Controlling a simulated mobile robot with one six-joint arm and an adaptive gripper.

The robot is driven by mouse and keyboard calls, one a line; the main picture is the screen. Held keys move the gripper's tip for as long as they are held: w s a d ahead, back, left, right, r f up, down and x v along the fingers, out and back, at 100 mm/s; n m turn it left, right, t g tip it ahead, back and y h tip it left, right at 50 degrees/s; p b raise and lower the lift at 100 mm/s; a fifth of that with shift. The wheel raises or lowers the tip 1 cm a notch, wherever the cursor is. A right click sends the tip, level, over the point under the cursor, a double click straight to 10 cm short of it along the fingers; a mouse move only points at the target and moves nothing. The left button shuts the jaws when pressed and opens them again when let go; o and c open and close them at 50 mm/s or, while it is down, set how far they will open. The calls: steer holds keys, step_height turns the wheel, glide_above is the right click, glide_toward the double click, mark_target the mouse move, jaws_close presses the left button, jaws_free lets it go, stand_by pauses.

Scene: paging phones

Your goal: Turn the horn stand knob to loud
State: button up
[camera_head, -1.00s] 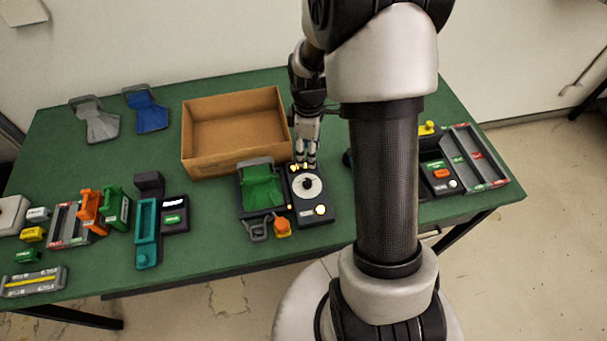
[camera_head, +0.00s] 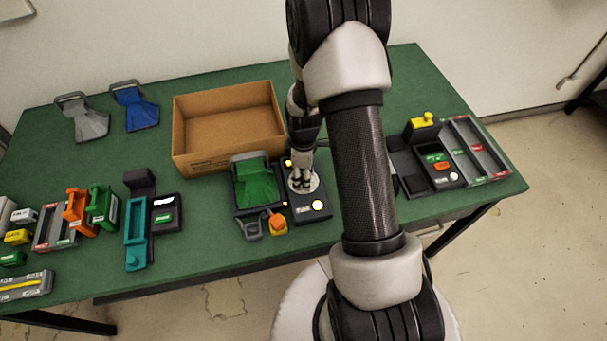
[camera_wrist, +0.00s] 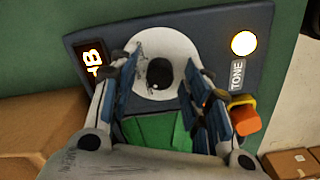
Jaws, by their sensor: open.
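The dark horn stand (camera_head: 310,210) has a white round dial and stands against the right side of a green horn (camera_head: 257,184) in its cradle. In the wrist view the dark knob (camera_wrist: 160,73) sits at the middle of the white dial (camera_wrist: 180,50). My gripper (camera_head: 302,183) points down over the dial and hides most of it in the head view. In the wrist view my gripper (camera_wrist: 165,82) is open, with its fingers on either side of the knob. I cannot tell whether they touch it. A lit display (camera_wrist: 94,58) and a TONE label (camera_wrist: 237,75) flank the dial.
An orange piece (camera_head: 278,223) is at the stand's front left. A unit with a yellow piece (camera_head: 425,120) and a tray (camera_head: 478,150) are at right. Several phones and blocks crowd the left; the back right is clear.

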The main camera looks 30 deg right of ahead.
steer(key=shift+c, duration=0.4)
jaws_close()
steer(key=shift+m, duration=0.3)
steer(key=m, duration=1.4)
steer(key=shift+m, duration=0.4)
steer(key=m, duration=0.4)
steer(key=shift+m, duration=0.4)
